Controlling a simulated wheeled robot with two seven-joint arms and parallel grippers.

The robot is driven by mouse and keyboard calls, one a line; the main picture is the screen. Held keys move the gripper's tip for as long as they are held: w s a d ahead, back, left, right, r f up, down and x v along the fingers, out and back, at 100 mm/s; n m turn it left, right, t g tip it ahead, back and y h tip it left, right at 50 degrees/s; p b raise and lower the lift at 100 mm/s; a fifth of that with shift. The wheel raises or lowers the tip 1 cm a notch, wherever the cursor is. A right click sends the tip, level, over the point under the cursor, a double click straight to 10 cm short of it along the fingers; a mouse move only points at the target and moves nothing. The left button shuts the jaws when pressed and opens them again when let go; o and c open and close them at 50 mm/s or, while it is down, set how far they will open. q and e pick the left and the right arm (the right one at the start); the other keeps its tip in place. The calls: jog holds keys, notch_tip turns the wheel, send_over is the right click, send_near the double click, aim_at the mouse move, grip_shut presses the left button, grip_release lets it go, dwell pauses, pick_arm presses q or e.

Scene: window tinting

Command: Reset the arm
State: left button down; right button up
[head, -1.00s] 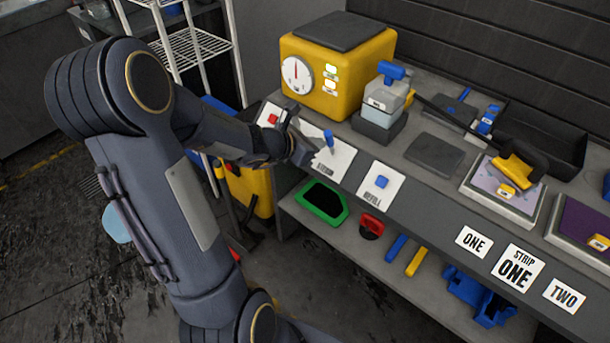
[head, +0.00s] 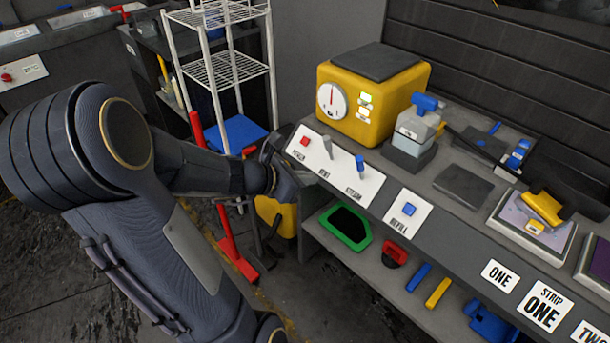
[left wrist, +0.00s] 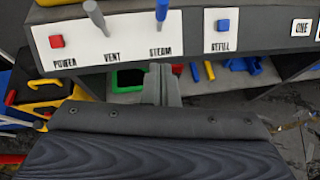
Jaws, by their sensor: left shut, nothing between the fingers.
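My left arm comes in from the left in the head view, bent at the elbow. My left gripper (head: 296,178) is shut and empty, just left of the white control panel (head: 345,186). The panel carries a red POWER button (head: 305,141), a grey VENT lever (head: 327,146) and a blue-tipped STEAM lever (head: 360,164). In the left wrist view the closed fingers (left wrist: 160,72) show below the panel's STEAM label, with the blue-tipped lever (left wrist: 162,10) above them. My right gripper is not in view.
A yellow machine with a dial (head: 372,95) stands on the bench behind the panel. A REFILL button (head: 409,210) is to the right. Below are a shelf with a green tray (head: 345,226) and several tools. A white wire rack (head: 222,68) stands behind the arm.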

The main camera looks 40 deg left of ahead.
pick_arm(q)
jog(key=shift+s, duration=0.15)
jog(key=shift+r, duration=0.1)
dwell(0.4)
jog(key=s+d+r+m+g+h, duration=0.2)
jog(key=s+d+m, duration=0.1)
jog(key=d+m, duration=0.45)
jog(key=s+d+r+m+g+h, duration=0.1)
jog(key=s+d+r+m+h, duration=0.15)
jog(key=d+m, duration=0.45)
jog(key=s+d+f+m+g+y, duration=0.1)
jog(key=s+f+m+g+y, duration=0.1)
jog(key=s+m, duration=0.8)
jog(key=m+g+y, duration=0.1)
jog(key=m, duration=0.5)
jog(key=shift+s+d+y, duration=0.15)
jog(key=shift+d+y, duration=0.2)
jog(key=shift+d, duration=0.05)
